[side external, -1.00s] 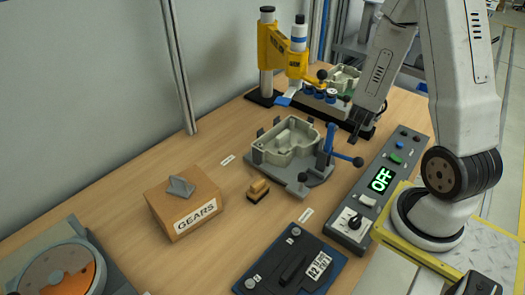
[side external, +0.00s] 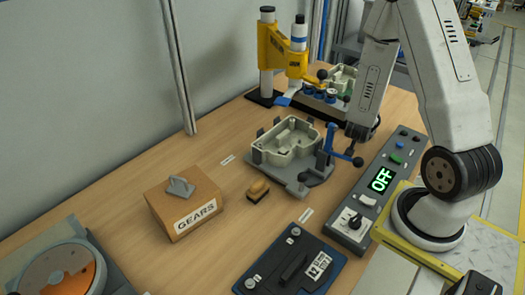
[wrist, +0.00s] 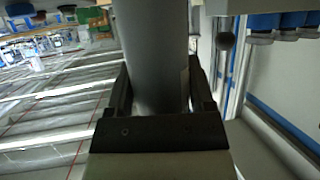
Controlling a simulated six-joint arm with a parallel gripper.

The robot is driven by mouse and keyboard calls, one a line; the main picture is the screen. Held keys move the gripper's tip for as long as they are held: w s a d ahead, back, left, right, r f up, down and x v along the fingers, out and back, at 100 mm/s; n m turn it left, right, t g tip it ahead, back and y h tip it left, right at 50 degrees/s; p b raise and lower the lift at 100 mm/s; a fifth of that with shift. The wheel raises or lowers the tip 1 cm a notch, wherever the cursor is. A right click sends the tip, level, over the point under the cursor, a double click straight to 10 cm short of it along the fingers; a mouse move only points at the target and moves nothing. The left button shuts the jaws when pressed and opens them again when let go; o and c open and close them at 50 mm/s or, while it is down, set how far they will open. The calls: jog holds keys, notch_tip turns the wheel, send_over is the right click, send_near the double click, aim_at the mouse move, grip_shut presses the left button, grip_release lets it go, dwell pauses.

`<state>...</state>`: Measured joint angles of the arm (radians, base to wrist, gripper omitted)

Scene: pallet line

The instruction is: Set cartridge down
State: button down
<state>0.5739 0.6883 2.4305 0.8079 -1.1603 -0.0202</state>
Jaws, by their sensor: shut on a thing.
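The cartridge is a plain grey cylinder (wrist: 150,45) in the wrist view. It stands between the two dark fingers of my gripper (wrist: 158,85), which are shut on it. Its far end runs out of the top of that view. In the side external view my gripper (side external: 355,138) is at the far right of the table, pointing down behind the blue-handled lever of the fixture. I cannot make out the cartridge there, nor whether it touches anything below.
A grey fixture holding a pale housing (side external: 288,142) is left of my gripper. Behind are a yellow press (side external: 272,55) and a row of blue-capped parts (side external: 318,95). Bare wood lies left of the fixture.

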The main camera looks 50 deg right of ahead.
jog(key=shift+f, duration=0.95)
jog(key=shift+f, duration=0.65)
grip_release()
jog(key=shift+a+r, duration=0.1)
jog(key=shift+a, duration=0.05)
jog(key=shift+v, duration=1.4)
notch_tip(320, 180, up, 7)
